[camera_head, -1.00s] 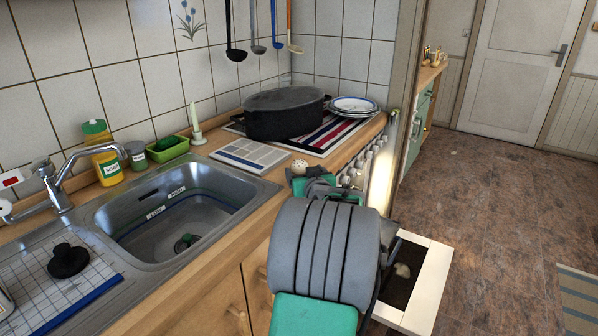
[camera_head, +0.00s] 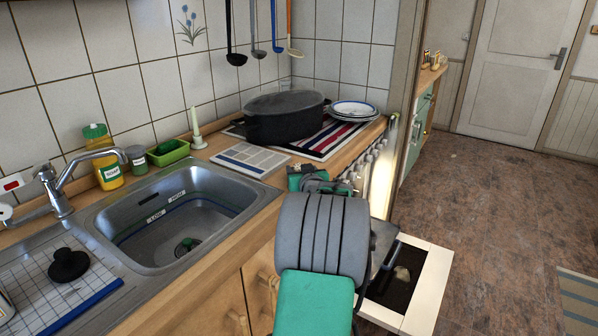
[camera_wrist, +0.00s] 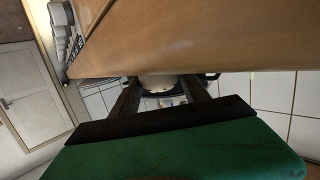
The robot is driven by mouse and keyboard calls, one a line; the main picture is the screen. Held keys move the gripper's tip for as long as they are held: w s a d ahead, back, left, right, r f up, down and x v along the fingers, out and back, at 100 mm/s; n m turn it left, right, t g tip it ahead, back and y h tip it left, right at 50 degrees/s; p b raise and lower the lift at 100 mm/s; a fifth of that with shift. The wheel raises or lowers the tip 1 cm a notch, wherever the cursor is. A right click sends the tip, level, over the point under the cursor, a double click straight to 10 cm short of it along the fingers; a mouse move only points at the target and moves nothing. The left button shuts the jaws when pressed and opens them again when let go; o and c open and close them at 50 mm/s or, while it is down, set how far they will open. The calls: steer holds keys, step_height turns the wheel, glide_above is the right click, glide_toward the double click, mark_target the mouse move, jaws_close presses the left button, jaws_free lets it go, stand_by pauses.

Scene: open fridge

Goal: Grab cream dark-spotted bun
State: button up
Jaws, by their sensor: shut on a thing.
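In the wrist view, a cream, rounded thing (camera_wrist: 158,82), which looks like the bun, sits between the two dark fingers of my gripper (camera_wrist: 160,92). The gripper is shut on it. Only part of the bun shows, below the wooden surface, and its dark spots cannot be made out. The bun is hidden in the head view.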

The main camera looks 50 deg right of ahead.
steer(key=c, duration=0.6)
steer(key=shift+r, duration=0.1)
steer(key=shift+r, duration=0.2)
step_height(320, 180, up, 3)
steer(key=shift+f, duration=0.2)
steer(key=s+d+r, duration=0.2)
steer(key=s+r, duration=0.3)
steer(key=s, duration=0.1)
steer(key=s+d+r, duration=0.3)
steer(key=s+r, duration=0.1)
steer(key=s, duration=0.2)
steer(key=shift+s+d+r, duration=0.3)
steer(key=shift+s+r, duration=0.1)
